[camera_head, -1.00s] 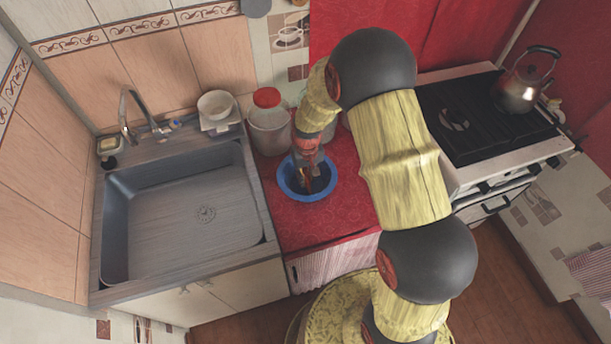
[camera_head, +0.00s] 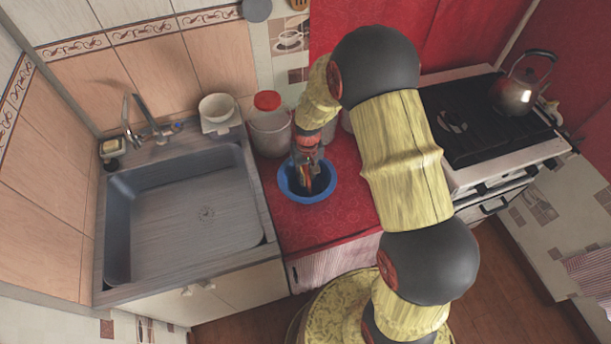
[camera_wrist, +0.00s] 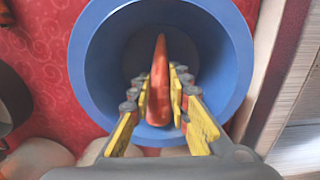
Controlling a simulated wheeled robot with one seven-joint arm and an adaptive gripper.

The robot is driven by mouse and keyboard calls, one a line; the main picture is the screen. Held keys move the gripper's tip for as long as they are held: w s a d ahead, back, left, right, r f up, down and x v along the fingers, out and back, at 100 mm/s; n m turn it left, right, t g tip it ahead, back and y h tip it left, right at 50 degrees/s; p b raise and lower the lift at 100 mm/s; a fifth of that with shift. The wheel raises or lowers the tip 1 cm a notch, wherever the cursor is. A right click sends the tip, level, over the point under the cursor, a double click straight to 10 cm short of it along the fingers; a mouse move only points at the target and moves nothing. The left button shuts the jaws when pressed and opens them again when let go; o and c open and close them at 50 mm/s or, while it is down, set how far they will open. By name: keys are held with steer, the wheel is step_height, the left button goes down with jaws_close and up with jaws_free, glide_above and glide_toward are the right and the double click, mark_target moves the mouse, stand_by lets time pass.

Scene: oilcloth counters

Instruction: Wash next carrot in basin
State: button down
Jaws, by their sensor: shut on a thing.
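The blue basin (camera_head: 307,198) stands on the red counter beside the sink. In the wrist view its round blue wall (camera_wrist: 87,70) surrounds the carrot and the fingertips. My gripper (camera_head: 308,178) points down into the basin in the head view. In the wrist view my gripper (camera_wrist: 161,84) is shut on an orange-red carrot (camera_wrist: 160,70), with a finger on each side of it. The carrot's narrow end points to the top of that picture. Whether the carrot touches the basin floor I cannot tell. No water can be made out in the basin.
The sink (camera_head: 185,215) with its tap (camera_head: 150,120) lies left of the basin. A jar with a red lid (camera_head: 268,125) stands close behind the basin. A white bowl (camera_head: 216,107) sits behind the sink. The stove with a kettle (camera_head: 518,92) is at right.

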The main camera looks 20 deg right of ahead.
steer(key=shift+r+p, duration=2.8)
steer(key=shift+r, duration=1.65)
step_height(320, 180, up, 4)
steer(key=p, duration=0.2)
steer(key=shift+p, duration=0.35)
steer(key=b, duration=0.8)
glide_above(306, 175)
step_height(306, 175, down, 8)
steer(key=shift+r, duration=0.15)
